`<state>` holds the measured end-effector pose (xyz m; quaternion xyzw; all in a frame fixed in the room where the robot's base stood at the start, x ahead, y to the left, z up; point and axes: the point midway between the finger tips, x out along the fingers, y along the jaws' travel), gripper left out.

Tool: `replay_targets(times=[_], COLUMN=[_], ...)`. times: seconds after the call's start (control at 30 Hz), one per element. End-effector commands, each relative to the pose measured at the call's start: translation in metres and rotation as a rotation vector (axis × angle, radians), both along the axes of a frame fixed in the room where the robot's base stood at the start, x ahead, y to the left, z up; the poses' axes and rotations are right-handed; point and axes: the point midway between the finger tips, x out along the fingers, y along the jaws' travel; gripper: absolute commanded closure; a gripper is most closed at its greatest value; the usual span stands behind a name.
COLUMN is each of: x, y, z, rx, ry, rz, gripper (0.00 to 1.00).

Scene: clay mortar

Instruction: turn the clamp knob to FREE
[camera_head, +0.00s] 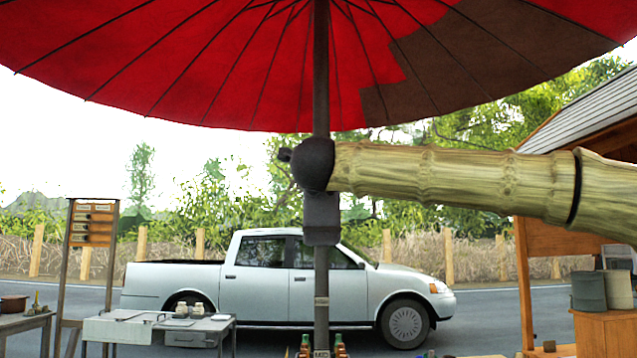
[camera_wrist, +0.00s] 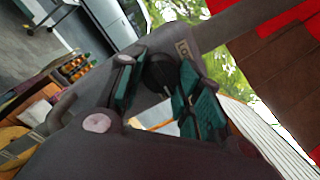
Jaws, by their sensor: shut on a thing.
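In the wrist view, the black round clamp knob (camera_wrist: 158,72) sits between the teal pads of my gripper (camera_wrist: 157,82). The pads close on it from both sides. In the head view, my arm comes in from the right and ends in a dark rounded part in front of the umbrella pole (camera_head: 321,270). My fingers and the knob cannot be made out there. Which way the knob points cannot be told.
The red umbrella (camera_head: 230,60), with a brown patch, spreads overhead. A wooden stall (camera_head: 540,280) stands at right. A grey table (camera_head: 160,330) and a wooden rack (camera_head: 92,225) stand at left. Bottles (camera_head: 305,345) are near the pole's lower part. A silver pickup (camera_head: 260,285) is behind.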

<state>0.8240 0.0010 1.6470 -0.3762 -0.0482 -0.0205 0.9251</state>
Motion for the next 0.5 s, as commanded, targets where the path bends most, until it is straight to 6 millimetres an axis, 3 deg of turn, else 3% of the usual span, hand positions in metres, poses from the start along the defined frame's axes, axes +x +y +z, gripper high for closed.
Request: replay_targets(times=[0.2, 0.23, 0.33, 0.5], x=[0.0000, 0.0000, 0.0001, 0.0000], y=[-0.0009, -0.0009, -0.0008, -0.0004], z=[0.0015, 0.0015, 0.0013, 0.0008], rx=[0.001, 0.001, 0.001, 0.000], ry=[-0.001, -0.001, -0.001, -0.001], rz=[-0.001, -0.001, -0.001, -0.001], gripper=[0.89, 0.62, 0.44, 0.42])
